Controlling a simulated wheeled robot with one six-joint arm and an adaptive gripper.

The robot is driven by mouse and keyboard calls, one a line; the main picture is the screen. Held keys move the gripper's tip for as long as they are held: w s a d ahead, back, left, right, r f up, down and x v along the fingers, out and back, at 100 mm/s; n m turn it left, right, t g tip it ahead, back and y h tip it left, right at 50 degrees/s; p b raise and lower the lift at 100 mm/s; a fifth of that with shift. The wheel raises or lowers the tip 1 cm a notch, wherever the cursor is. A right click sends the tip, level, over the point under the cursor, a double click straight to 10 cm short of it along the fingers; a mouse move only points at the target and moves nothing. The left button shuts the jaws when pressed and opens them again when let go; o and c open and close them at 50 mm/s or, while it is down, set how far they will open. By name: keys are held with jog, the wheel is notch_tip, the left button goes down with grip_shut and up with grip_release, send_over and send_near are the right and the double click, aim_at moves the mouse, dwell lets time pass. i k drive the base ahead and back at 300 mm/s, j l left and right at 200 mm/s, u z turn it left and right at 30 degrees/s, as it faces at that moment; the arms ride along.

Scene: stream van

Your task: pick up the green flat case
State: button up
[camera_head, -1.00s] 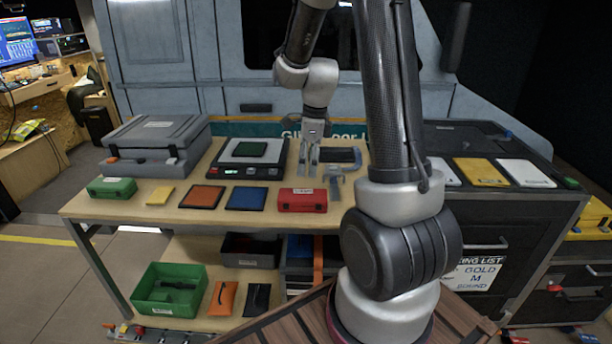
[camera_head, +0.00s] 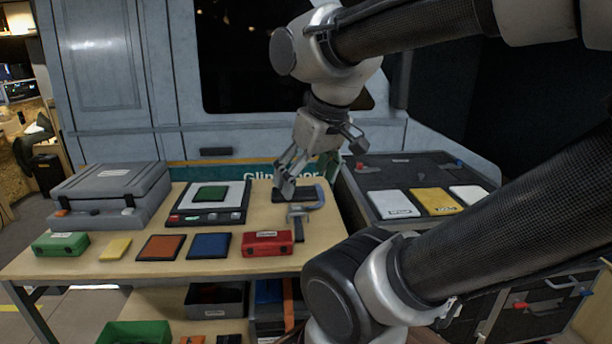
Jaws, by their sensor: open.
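A flat dark-edged green case (camera_head: 210,194) lies on the pale plate of a black scale (camera_head: 186,217) on the wooden workbench. A smaller, boxier green case (camera_head: 61,244) with a label and clasps sits at the bench's front left. My gripper (camera_head: 287,181) is open and empty, tilted down and to the left. It shows to the right of the scale, over the back right of the bench, apart from the flat green case. Nothing covers the flat green case.
A grey hard case (camera_head: 112,188) stands left of the scale. A yellow pad (camera_head: 115,249), orange case (camera_head: 160,247), blue case (camera_head: 209,246) and red box (camera_head: 267,243) line the front. A blue-grey clamp (camera_head: 305,208) and dark tray (camera_head: 296,194) lie right of the scale.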

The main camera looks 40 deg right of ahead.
aim_at(60, 244)
jog(key=i+j+z, duration=0.1)
jog(key=j, duration=0.35)
jog(key=i+j+z, duration=0.1)
jog(key=i+j, duration=0.2)
jog(key=j, duration=0.15)
jog(key=i+j+z, duration=0.15)
jog(key=j, duration=0.35)
jog(key=i+j+z, duration=0.1)
jog(key=j, duration=0.4)
jog(key=i+j+z, duration=0.1)
jog(key=j, duration=0.4)
jog(key=i+j+z, duration=0.1)
jog(key=j, duration=0.4)
jog(key=i+j+z, duration=0.1)
jog(key=j, duration=0.4)
jog(key=i, duration=0.05)
